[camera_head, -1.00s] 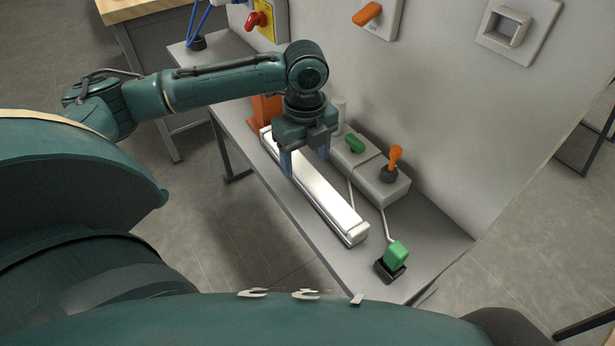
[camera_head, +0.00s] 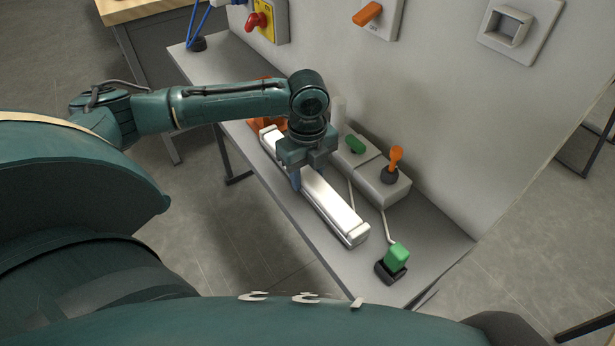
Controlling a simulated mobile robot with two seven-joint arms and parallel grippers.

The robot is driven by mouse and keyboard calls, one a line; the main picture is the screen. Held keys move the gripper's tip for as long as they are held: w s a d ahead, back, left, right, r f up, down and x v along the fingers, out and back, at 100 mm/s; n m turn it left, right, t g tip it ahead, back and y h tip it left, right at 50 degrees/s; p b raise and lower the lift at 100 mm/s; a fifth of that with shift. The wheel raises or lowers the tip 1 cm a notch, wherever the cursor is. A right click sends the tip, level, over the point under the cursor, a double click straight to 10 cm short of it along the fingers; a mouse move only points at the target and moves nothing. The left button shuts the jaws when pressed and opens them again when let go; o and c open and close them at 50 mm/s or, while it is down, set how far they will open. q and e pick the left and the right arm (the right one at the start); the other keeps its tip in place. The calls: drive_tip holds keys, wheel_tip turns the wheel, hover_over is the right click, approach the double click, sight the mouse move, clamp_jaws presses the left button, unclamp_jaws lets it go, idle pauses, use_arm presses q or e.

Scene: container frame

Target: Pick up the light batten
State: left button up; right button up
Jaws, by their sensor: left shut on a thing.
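The light batten (camera_head: 335,207) is a long white bar with end caps. It lies lengthwise on the narrow grey shelf, running from upper left to lower right. My left gripper (camera_head: 308,178) points down over the batten's middle and is shut on it, with a bluish finger showing on its near side. The far finger is mostly hidden. The batten appears to rest on the shelf; I cannot tell any gap beneath it. My right gripper is not in view.
Beside the batten are grey boxes with a green switch (camera_head: 355,145) and an orange lever (camera_head: 395,158). A green block in a black base (camera_head: 397,257) stands past its near end. An orange object (camera_head: 262,122) is at its far end. The wall (camera_head: 440,100) rises behind.

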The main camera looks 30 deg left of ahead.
sight(308, 171)
use_arm(q)
clamp_jaws()
drive_tip(key=shift+r, duration=0.1)
